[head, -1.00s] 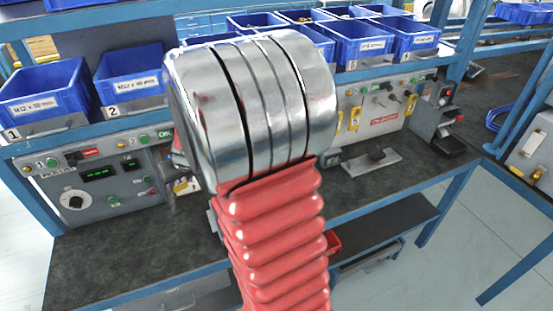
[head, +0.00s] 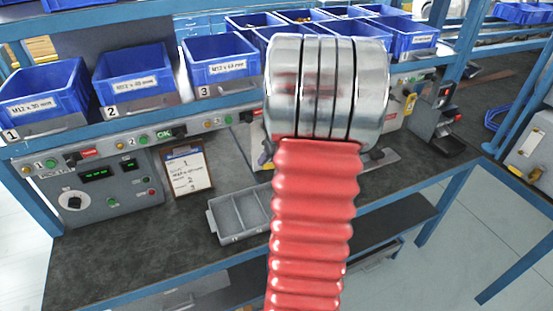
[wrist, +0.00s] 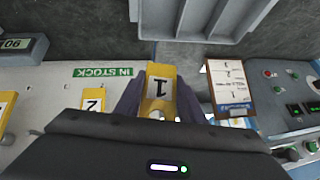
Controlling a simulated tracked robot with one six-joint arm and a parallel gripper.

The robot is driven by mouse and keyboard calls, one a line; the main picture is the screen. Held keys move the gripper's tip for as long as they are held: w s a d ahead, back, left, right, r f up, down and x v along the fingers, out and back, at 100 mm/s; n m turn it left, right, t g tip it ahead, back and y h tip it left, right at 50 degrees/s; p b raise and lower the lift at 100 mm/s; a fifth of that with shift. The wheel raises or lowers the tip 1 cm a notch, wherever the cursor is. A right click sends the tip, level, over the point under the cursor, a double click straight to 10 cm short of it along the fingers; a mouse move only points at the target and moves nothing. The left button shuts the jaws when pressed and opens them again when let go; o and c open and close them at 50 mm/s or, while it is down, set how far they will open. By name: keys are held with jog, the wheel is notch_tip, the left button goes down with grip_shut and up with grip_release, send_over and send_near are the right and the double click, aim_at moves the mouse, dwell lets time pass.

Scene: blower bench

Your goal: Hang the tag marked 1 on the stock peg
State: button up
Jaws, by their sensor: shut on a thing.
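The yellow tag marked 1 (wrist: 160,80) is between the fingers of my gripper (wrist: 158,100) in the wrist view, its number upside down. My gripper is shut on it. A green IN STOCK label (wrist: 103,71) is on the pale panel (wrist: 40,82) just left of the tag. I cannot make out the stock peg itself. A yellow tag marked 2 (wrist: 92,101) is on the panel, left of my gripper. Another yellow tag (wrist: 6,106) is at the left edge. In the head view my arm hides my gripper and the held tag.
A clipboard with a list (head: 187,172) leans against the control panel (head: 100,190). A grey divided tray (head: 238,215) is on the dark bench (head: 130,250). Blue bins (head: 135,78) line the shelf above. A grey holder (head: 437,120) stands at the right.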

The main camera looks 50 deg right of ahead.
jog(key=shift+s+d, duration=0.7)
jog(key=shift+d, duration=0.05)
jog(key=shift+w, duration=0.2)
jog(key=w+d+f, duration=0.1)
jog(key=w+d, duration=0.4)
jog(key=w, duration=0.3)
dwell(1.4)
jog(key=shift+w, duration=0.1)
dwell(0.5)
jog(key=o, duration=1.1)
